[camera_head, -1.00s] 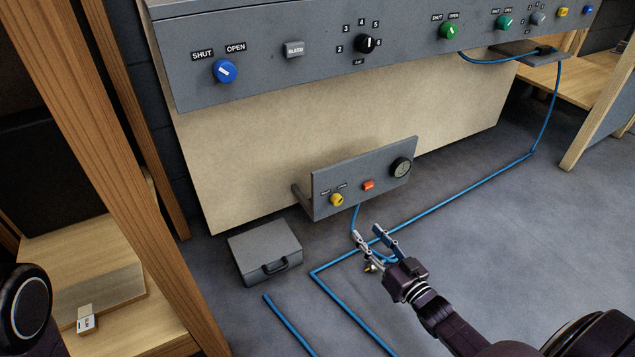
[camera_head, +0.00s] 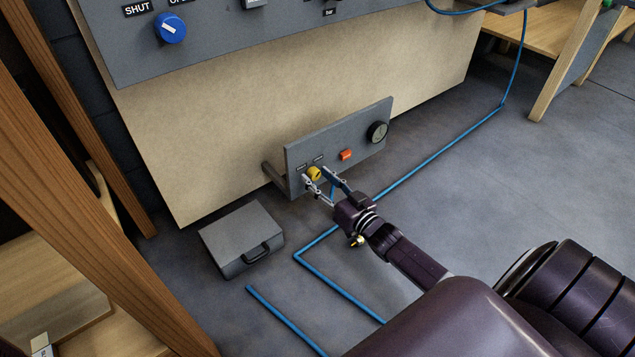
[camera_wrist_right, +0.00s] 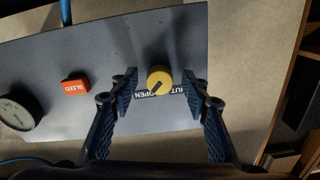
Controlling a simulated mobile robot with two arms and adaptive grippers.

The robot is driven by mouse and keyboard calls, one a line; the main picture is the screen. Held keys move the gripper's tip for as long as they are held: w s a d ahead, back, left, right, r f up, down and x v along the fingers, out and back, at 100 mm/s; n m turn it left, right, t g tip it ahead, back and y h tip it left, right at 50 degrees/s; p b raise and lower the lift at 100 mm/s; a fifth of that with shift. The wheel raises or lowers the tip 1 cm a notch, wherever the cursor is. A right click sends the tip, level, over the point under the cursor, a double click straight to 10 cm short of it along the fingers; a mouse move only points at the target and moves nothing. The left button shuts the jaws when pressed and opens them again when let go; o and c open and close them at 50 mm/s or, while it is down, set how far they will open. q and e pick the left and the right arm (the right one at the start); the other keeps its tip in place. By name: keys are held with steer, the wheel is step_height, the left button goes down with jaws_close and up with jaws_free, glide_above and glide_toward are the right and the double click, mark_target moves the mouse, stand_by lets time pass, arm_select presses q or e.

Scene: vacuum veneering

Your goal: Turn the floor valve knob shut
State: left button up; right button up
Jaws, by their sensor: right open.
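The floor valve knob (camera_head: 314,173) is a round yellow knob at the left end of a low grey panel (camera_head: 350,134). In the right wrist view the yellow knob (camera_wrist_right: 159,80) has a dark pointer mark slanting towards its lower left. My right gripper (camera_head: 322,176) is open, its fingertips at the panel around the knob. In the right wrist view the right gripper (camera_wrist_right: 161,88) has one finger on each side of the knob, with small gaps. The label beside the knob is partly covered; "OPEN" is readable. My left gripper is not in view.
An orange BLEED button (camera_head: 346,155) and a round gauge (camera_head: 377,132) sit right of the knob. A grey case (camera_head: 240,237) stands on the floor at left. A blue hose (camera_head: 446,148) runs along the floor. A blue knob (camera_head: 170,28) is on the upper panel.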

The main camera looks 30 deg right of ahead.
steer(key=shift+w, duration=0.3)
steer(key=c, duration=1.2)
steer(key=shift+o, duration=0.2)
